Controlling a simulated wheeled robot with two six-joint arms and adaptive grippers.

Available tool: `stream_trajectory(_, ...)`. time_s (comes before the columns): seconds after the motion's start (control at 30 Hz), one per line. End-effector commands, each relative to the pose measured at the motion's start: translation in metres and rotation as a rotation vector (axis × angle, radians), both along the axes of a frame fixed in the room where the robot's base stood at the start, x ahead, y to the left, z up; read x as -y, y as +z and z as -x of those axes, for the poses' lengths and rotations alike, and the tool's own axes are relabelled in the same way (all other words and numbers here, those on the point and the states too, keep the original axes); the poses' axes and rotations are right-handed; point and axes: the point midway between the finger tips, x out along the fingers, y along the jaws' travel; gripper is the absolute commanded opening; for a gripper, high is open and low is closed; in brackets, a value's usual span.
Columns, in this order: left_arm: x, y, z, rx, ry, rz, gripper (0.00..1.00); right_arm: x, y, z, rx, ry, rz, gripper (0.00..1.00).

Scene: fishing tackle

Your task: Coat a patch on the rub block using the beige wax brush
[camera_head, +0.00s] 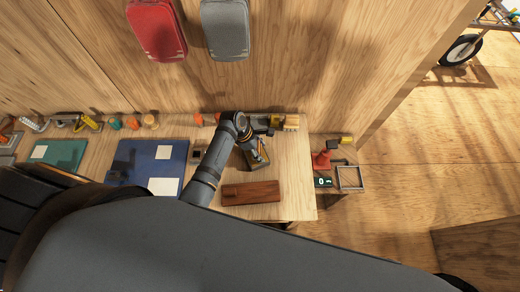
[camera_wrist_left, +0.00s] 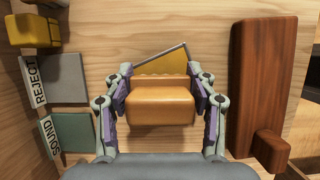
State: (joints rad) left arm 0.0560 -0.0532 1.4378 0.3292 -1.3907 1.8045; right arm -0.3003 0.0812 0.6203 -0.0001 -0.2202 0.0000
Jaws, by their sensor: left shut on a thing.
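My left gripper (camera_wrist_left: 160,105) is shut on a tan-orange block with rounded edges (camera_wrist_left: 160,103), which looks like the beige wax brush. In the head view this gripper (camera_head: 256,152) is over the right part of the bench. A yellow flat piece with a grey edge (camera_wrist_left: 162,63) shows just behind the held block; I cannot tell whether they touch. A reddish-brown wooden block (camera_wrist_left: 262,70), apparently the rub block, lies to the right in the wrist view, apart from the gripper. It also shows in the head view (camera_head: 250,193), below the gripper. My right gripper is not in view.
In the wrist view, a grey REJECT pad (camera_wrist_left: 68,78), a green SOUND pad (camera_wrist_left: 75,132) and a yellow item (camera_wrist_left: 37,28) are at left. A blue mat (camera_head: 125,160) lies left on the bench. A small side table holds a red item (camera_head: 321,160) and a tray frame (camera_head: 350,188).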

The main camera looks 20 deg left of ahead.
Motion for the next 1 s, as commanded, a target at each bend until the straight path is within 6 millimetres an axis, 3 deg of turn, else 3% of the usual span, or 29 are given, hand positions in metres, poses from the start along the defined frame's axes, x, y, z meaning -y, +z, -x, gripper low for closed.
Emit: stream_trajectory(1.0,-0.0001,-0.0010,0.0005,-0.001,0.000,-0.001,0.32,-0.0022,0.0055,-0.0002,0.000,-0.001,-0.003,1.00)
